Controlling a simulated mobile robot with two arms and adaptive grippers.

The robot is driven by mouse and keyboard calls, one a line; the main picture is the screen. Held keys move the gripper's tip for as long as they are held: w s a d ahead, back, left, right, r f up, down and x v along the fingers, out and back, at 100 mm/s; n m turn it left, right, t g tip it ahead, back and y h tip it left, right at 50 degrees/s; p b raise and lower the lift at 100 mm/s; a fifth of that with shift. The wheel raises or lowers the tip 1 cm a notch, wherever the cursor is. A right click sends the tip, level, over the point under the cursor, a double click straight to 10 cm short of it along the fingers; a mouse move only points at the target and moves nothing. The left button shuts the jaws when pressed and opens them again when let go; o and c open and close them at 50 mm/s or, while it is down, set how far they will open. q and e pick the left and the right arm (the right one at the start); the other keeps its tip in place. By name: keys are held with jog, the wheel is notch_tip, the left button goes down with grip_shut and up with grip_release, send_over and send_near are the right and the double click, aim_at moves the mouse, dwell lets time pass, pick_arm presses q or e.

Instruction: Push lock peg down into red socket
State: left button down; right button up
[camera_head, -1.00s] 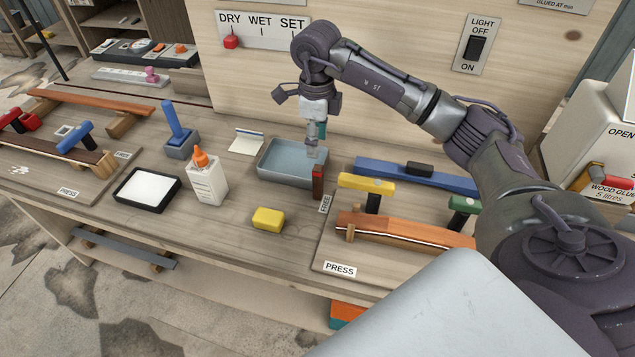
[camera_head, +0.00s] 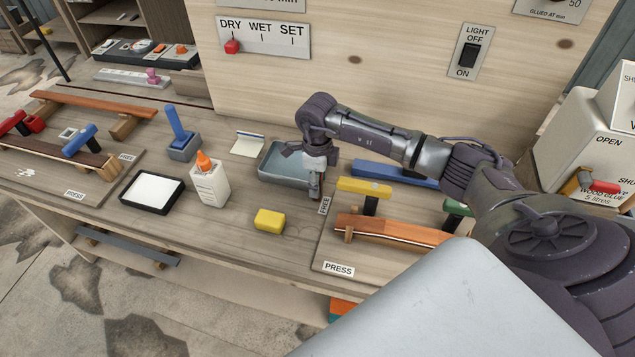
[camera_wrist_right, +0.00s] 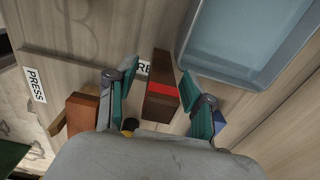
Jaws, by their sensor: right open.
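A dark brown wooden block with a red band (camera_wrist_right: 161,92), which looks like the lock peg at its red socket, stands between the fingers of my right gripper (camera_wrist_right: 158,80) in the right wrist view. The fingers are open, one on each side, with gaps to the block. I cannot tell from above how deep the peg sits. In the head view my right gripper (camera_head: 316,191) points down beside the FREE label (camera_head: 325,205) and mostly hides the peg. My left gripper is not in view.
A grey-blue tray (camera_wrist_right: 262,28) lies close beside the right gripper. The press board with a curved wooden strip (camera_head: 392,229), a yellow-topped clamp (camera_head: 363,187) and a blue bar (camera_head: 390,172) is to the right. A yellow block (camera_head: 269,220) and a glue bottle (camera_head: 209,183) stand left.

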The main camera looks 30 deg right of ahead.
grip_shut()
jog(key=shift+r, duration=0.1)
